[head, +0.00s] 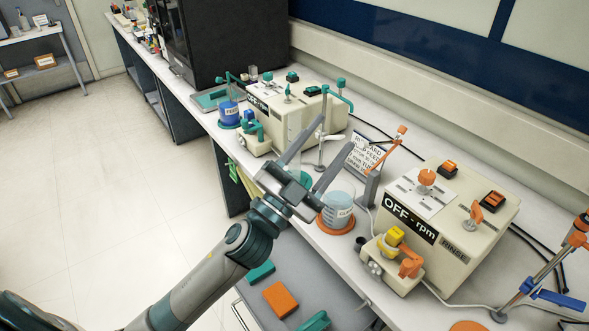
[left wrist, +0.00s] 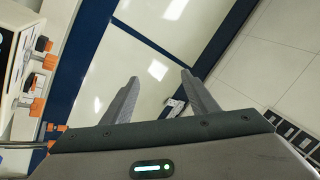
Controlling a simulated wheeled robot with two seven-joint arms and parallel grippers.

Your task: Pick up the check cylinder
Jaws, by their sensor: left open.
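My left gripper (head: 335,132) is open and empty, raised over the bench's front edge with its fingers apart. Its two fingers also show in the left wrist view (left wrist: 160,76), with nothing between them. A tall, clear, narrow vessel (head: 294,128) stands just behind the fingers, partly hidden by them; it may be the check cylinder, but I cannot read a label. A clear beaker (head: 338,208) with pale blue liquid and a white label stands on an orange disc (head: 335,228), just below and right of the gripper. My right gripper is not in view.
A cream pump box (head: 470,225) marked "OFF-rpm" stands right, another (head: 284,98) behind the gripper. A blue-filled vessel (head: 229,112) stands left of the rear box. A small sign (head: 366,157) and orange-clamped stand crowd the middle. A grey lower surface (head: 335,288) holds orange and teal blocks.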

